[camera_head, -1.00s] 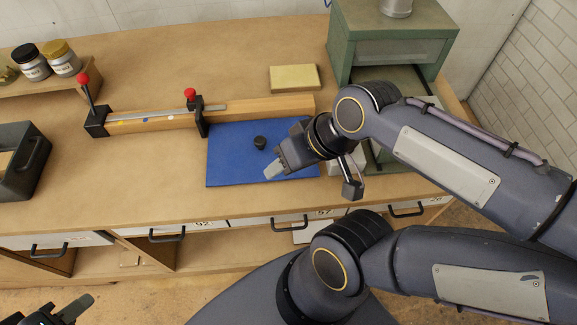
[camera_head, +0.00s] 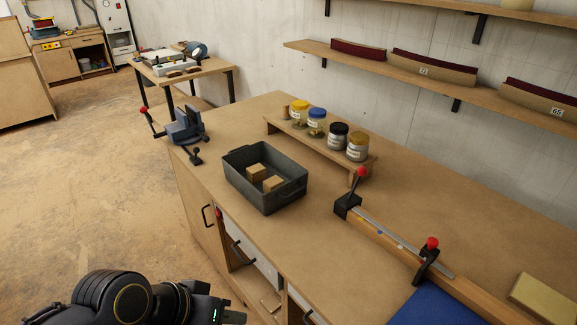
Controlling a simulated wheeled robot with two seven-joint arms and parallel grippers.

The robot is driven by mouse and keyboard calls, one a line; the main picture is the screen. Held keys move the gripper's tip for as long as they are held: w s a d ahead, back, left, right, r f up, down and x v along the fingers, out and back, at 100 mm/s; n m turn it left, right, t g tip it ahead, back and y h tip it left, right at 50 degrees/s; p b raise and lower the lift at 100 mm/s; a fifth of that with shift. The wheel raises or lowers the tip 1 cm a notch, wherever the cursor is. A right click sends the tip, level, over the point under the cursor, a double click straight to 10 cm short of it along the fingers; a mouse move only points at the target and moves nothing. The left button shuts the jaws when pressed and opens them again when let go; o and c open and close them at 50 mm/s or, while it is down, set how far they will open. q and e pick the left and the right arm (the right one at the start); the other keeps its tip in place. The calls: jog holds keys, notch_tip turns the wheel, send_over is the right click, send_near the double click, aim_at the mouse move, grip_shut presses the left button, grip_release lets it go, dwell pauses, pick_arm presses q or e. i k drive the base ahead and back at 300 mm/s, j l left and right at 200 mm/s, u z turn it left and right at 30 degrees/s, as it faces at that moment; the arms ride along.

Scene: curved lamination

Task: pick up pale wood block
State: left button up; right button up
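Two small pale wood blocks lie in the dark grey bin (camera_head: 238,181) on the workbench. One block (camera_head: 256,172) is nearer the back left, the other (camera_head: 273,183) nearer the front right. A larger pale yellowish block (camera_head: 545,297) lies flat at the right edge of the bench. My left gripper (camera_head: 228,316) is at the bottom edge, in front of the bench and well apart from the bin. Its fingers are largely cut off, so I cannot tell whether it is open or shut. My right gripper is out of view.
A small riser (camera_head: 354,166) with several jars stands behind the bin. A blue vise (camera_head: 186,128) is at the bench's left end. A bar clamp with red knobs (camera_head: 400,245) and a blue mat (camera_head: 435,308) lie to the right. Bench top between bin and clamp is clear.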

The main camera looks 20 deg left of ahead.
aim_at(255, 173)
jog(key=i+j, duration=0.15)
jog(key=j, duration=0.25)
jog(key=i+j, duration=0.2)
jog(key=j, duration=0.25)
jog(key=i+j, duration=0.15)
jog(key=j, duration=0.25)
jog(key=i+j, duration=0.2)
jog(key=j, duration=0.2)
jog(key=i+j, duration=0.15)
jog(key=j, duration=0.25)
jog(key=i+j, duration=0.15)
jog(key=j, duration=0.3)
jog(key=i+j, duration=0.2)
jog(key=j, duration=0.2)
jog(key=i+j, duration=0.15)
jog(key=j, duration=0.25)
